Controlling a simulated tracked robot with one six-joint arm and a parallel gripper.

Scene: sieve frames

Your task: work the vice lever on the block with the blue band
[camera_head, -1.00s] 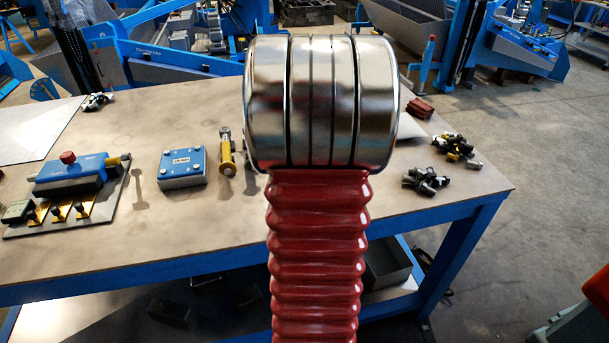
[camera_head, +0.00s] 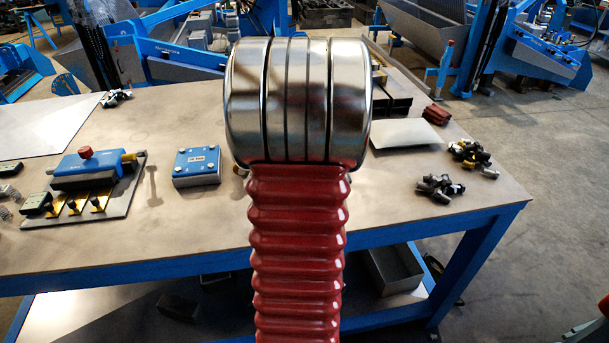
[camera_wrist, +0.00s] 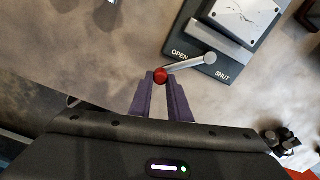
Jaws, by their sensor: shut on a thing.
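In the wrist view, a dark vice base (camera_wrist: 185,27) at the upper middle bears the words OPEN and SHUT. A grey vice lever (camera_wrist: 188,63) runs left from its pivot, between the two words, and ends in a red knob (camera_wrist: 160,76). My gripper (camera_wrist: 163,78) has its purple fingers closed on the knob at their tips. A pale metal block (camera_wrist: 245,15) sits above the lever, partly cut off by the frame; no blue band shows on the visible part. In the head view, my arm hides the gripper and this lever.
In the head view, the table (camera_head: 165,225) carries a blue block (camera_head: 197,165), a blue fixture with a red knob (camera_head: 88,166) on the left and dark small parts (camera_head: 438,188) on the right. A grey plate (camera_head: 405,134) lies right of my arm.

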